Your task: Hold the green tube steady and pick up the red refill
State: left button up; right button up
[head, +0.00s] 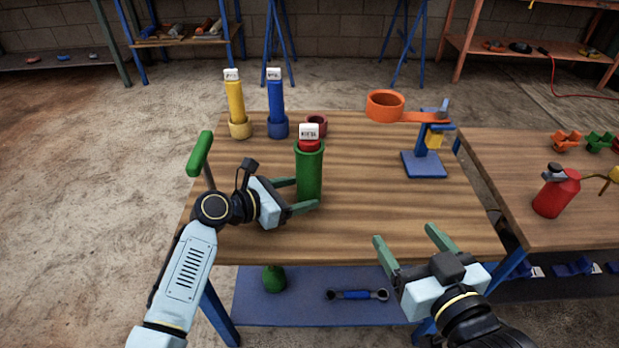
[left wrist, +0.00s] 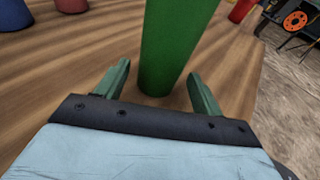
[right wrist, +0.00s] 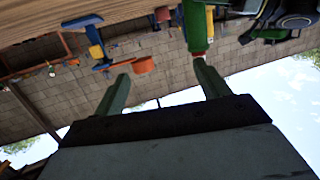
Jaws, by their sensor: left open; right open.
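The green tube (head: 309,172) stands upright on the wooden table. The red refill (head: 309,145) sits in its top, with only a red band and a white labelled cap (head: 309,131) showing. My left gripper (head: 304,193) is open, with its fingers on either side of the tube's lower part; the left wrist view shows the tube (left wrist: 172,45) between and just beyond the fingertips, with gaps beside it. My right gripper (head: 405,238) is open and empty over the table's front right, apart from the tube. The tube also shows in the right wrist view (right wrist: 196,30).
Yellow (head: 236,102) and blue (head: 276,100) refills stand in matching holders at the back left. A dark red holder (head: 317,123) stands behind the tube. An orange ring on a blue stand (head: 424,164) is at the back right. A side table (head: 500,185) bears a red can (head: 556,192).

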pick_arm(q)
jog(key=shift+x, duration=1.25)
pick_arm(e)
jog(key=shift+w+a+r, duration=0.1)
jog(key=shift+r, duration=0.25)
